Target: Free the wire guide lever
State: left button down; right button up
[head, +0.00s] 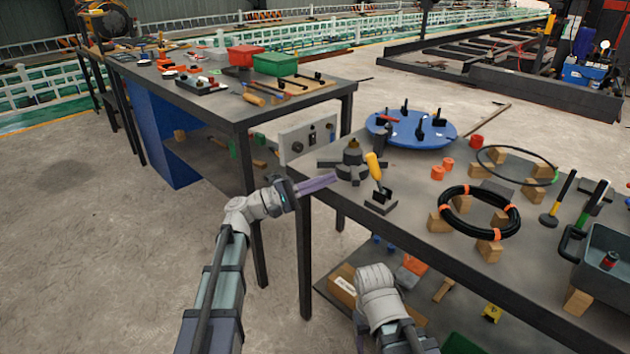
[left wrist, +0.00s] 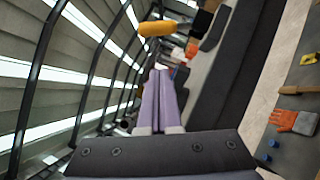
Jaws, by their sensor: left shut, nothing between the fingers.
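A lever with a yellow handle (head: 374,167) stands tilted on a small dark base (head: 382,200) near the left edge of the right-hand table. I take it to be the wire guide lever. Its yellow handle also shows near the top of the left wrist view (left wrist: 157,28). A grey hub with radial arms (head: 350,172) sits just left of it. My left gripper (head: 335,180), with purple fingers, is shut and empty at the table edge. It is left of the handle and apart from it. In the left wrist view its fingers (left wrist: 160,75) lie together below the handle. My right gripper's fingers do not show.
To the right, a black coil (head: 480,228) rests on wooden blocks, near orange cups (head: 437,173). A second table (head: 225,105) with red and green bins stands at left.

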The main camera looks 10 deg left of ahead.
aim_at(369, 165)
pick_arm(q)
jog(key=d+r, duration=0.1)
jog(key=d, duration=0.1)
jog(key=d+p, duration=0.1)
jog(key=d, duration=0.1)
jog(key=d+r+p, duration=0.1)
jog(key=d, duration=0.1)
jog(key=shift+w+d+r, duration=0.1)
jog(key=shift+w+r, duration=0.2)
jog(key=shift+r, duration=0.05)
jog(key=shift+s+d+r+p, duration=0.15)
jog(key=shift+d+p, duration=0.15)
jog(key=shift+d, duration=0.2)
jog(key=shift+r, duration=0.1)
